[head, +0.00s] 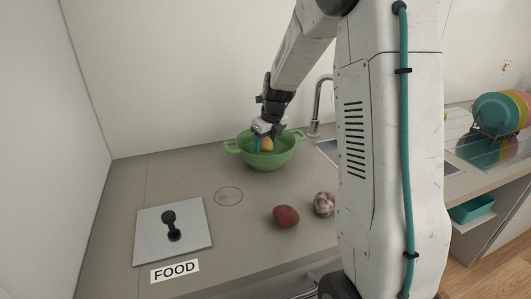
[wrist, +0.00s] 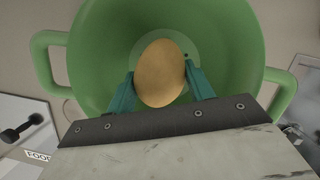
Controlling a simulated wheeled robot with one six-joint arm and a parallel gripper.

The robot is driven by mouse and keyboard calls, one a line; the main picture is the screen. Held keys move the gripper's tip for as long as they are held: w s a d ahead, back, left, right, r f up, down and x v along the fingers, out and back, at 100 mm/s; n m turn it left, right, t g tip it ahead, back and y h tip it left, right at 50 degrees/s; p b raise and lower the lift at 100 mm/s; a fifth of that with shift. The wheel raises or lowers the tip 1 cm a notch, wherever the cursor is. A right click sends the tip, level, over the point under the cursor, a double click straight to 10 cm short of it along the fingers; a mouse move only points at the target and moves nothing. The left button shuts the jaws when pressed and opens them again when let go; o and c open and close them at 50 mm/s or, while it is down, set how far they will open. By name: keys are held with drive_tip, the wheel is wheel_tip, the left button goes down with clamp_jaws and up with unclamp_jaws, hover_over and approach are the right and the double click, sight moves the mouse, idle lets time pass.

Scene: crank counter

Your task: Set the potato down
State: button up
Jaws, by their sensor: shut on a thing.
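My gripper (head: 261,143) is shut on the potato (head: 267,145), a yellow-brown oval. In the wrist view the potato (wrist: 160,74) sits between the two teal fingers (wrist: 160,92). The green bowl-shaped colander (head: 265,160) with two handles stands on the counter, and the potato is over or inside its opening. The colander's inside fills much of the wrist view (wrist: 232,40). I cannot tell whether the potato touches its bottom.
A red round item (head: 286,216) and a mottled purple-white bulb (head: 324,204) lie on the counter (head: 180,180). A square metal plate with a black crank (head: 172,228) is front left, by a FOOD label (head: 175,271). A faucet (head: 318,105) stands behind; my arm hides part of the sink.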

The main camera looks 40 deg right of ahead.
sight(265, 152)
drive_tip(key=shift+f, duration=1.75)
drive_tip(key=shift+f, duration=0.1)
drive_tip(key=o, duration=1.1)
